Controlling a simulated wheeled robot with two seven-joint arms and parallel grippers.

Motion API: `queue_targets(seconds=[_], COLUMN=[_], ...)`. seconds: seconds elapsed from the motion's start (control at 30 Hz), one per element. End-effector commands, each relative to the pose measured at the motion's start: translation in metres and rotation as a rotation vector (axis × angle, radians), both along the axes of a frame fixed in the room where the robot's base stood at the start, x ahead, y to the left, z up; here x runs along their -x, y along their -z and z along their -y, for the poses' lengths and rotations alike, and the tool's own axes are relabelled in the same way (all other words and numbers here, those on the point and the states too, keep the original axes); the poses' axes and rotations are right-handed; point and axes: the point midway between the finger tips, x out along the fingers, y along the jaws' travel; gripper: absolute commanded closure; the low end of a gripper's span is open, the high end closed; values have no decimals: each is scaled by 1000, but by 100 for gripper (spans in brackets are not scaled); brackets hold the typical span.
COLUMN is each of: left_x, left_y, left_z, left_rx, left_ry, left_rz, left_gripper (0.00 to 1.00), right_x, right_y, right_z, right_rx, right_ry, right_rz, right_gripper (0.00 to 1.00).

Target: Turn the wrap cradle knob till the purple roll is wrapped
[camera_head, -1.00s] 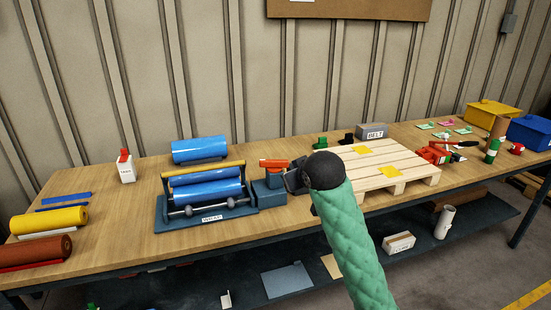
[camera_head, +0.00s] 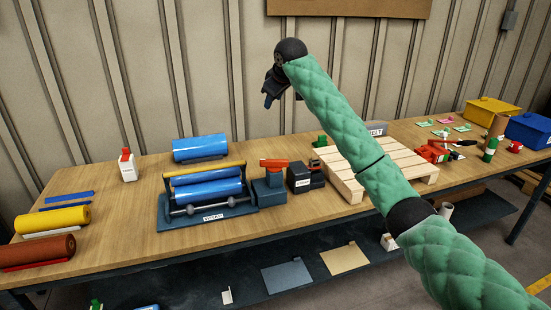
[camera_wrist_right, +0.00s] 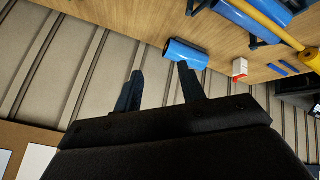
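The wrap cradle (camera_head: 213,217) is a dark blue frame on the bench at centre left, with a yellow bar on top. A blue roll (camera_head: 207,189) lies in it; I see no roll that looks clearly purple. An orange-red knob (camera_head: 274,163) sits on the block at the cradle's right end. My right gripper (camera_head: 268,97) is raised in front of the wall, well above the knob and apart from everything. In the right wrist view its two fingers (camera_wrist_right: 160,72) are spread with nothing between them. My left gripper is not in view.
Another blue roll (camera_head: 200,148) lies behind the cradle and also shows in the right wrist view (camera_wrist_right: 185,54). A white bottle (camera_head: 127,165) stands to its left. Yellow (camera_head: 50,220) and brown rolls (camera_head: 38,250) lie at far left. A wooden pallet (camera_head: 345,180) is right of the cradle.

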Motion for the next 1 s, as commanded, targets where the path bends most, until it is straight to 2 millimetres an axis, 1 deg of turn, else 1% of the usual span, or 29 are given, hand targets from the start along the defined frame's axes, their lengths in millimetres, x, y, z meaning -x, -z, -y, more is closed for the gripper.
queue_targets(seconds=[0.03, 0.07, 0.17, 0.2, 0.3, 0.4, 0.5, 0.6, 0.73, 1.0], left_x=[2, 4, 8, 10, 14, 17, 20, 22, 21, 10], left_y=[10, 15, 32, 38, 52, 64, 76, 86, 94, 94], left_z=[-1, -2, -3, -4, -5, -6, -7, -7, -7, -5], left_rx=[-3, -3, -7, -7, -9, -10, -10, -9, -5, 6], left_ry=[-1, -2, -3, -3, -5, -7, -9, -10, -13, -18], left_rz=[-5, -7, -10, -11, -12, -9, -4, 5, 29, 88], left_gripper=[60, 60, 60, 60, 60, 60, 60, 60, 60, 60], right_x=[-10, -15, -27, -31, -38, -42, -45, -46, -44, -37], right_y=[9, 17, 49, 64, 95, 121, 144, 163, 175, 174], right_z=[4, 6, 12, 15, 21, 27, 32, 38, 41, 34], right_rx=[16, 25, 46, 50, 57, 56, 48, 32, 10, 23], right_ry=[-15, -28, -72, -89, -135, -182, -236, -299, -393, -583], right_rz=[-41, -65, -151, -185, -261, -325, -381, -428, -458, -425], right_gripper=[60, 60, 60, 60, 60, 60, 60, 60, 60, 60])
